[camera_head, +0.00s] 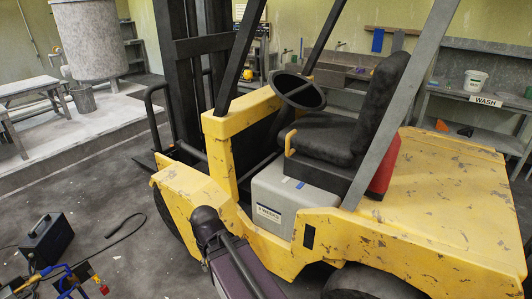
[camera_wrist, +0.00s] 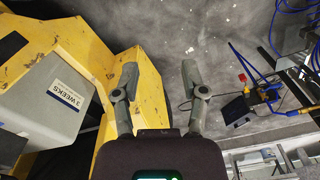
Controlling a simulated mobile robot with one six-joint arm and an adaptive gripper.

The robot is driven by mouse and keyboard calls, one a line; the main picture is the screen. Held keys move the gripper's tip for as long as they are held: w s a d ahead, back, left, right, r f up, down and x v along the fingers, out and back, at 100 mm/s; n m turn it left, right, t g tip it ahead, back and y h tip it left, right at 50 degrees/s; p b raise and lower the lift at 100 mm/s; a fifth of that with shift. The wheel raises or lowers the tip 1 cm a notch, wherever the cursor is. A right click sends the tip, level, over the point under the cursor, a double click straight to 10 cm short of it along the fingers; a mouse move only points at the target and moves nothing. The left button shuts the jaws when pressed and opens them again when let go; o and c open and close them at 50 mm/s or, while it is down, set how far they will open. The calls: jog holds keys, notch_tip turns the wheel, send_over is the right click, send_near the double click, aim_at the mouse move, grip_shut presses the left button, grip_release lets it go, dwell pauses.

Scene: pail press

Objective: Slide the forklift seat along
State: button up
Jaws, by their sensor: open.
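The forklift seat (camera_head: 350,128) is dark, with a tall backrest, and sits on a grey seat box (camera_head: 285,195) inside the yellow forklift (camera_head: 440,205). A small yellow lever (camera_head: 290,143) stands at the seat's front edge. In the wrist view the grey box (camera_wrist: 45,100) with its "3 WEEKS" label shows at the left, and the seat is not visible. My gripper (camera_wrist: 162,85) is open and empty, its fingers apart over the floor beside the yellow body (camera_wrist: 95,55). In the head view my arm rises at the forklift's near side, and the fingertips cannot be made out.
The steering wheel (camera_head: 299,91) and dark mast (camera_head: 190,60) stand forward of the seat. A grey roof post (camera_head: 400,100) crosses close to the seat's near side. A black box (camera_head: 46,240) and blue-framed gear (camera_head: 65,280) occupy the left floor. Bare floor (camera_head: 110,190) lies between.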

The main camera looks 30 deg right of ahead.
jog(key=shift+w+a, duration=0.2)
jog(key=shift+a, duration=0.25)
jog(key=shift+w, duration=0.1)
jog(key=w+d+m+t+h+b, duration=0.15)
jog(key=w+d+m+h, duration=0.25)
jog(key=w+d, duration=0.5)
jog(key=w+d+m+t+h+b, duration=0.1)
jog(key=w+d+m+h+b, duration=0.4)
jog(key=d, duration=0.7)
jog(key=w+d+r+m+t+h, duration=0.1)
jog(key=w+d+r+h, duration=0.1)
jog(key=d, duration=0.5)
jog(key=w+d+r+m+t+h+b, duration=0.1)
jog(key=w+d+r+t+h, duration=0.1)
jog(key=w+d, duration=0.5)
jog(key=w+d+r+m+t+h+b, duration=0.1)
jog(key=w+d+r+m+t+h, duration=0.1)
jog(key=w+d+r, duration=0.3)
jog(key=shift+w+d+r+h, duration=0.15)
jog(key=shift+d+h, duration=0.1)
jog(key=shift+d, duration=0.3)
jog(key=shift+d+r+h, duration=0.2)
jog(key=shift+d, duration=0.4)
jog(key=shift+w+d+r+h, duration=0.15)
jog(key=shift+d+h, duration=0.1)
jog(key=shift+d, duration=0.3)
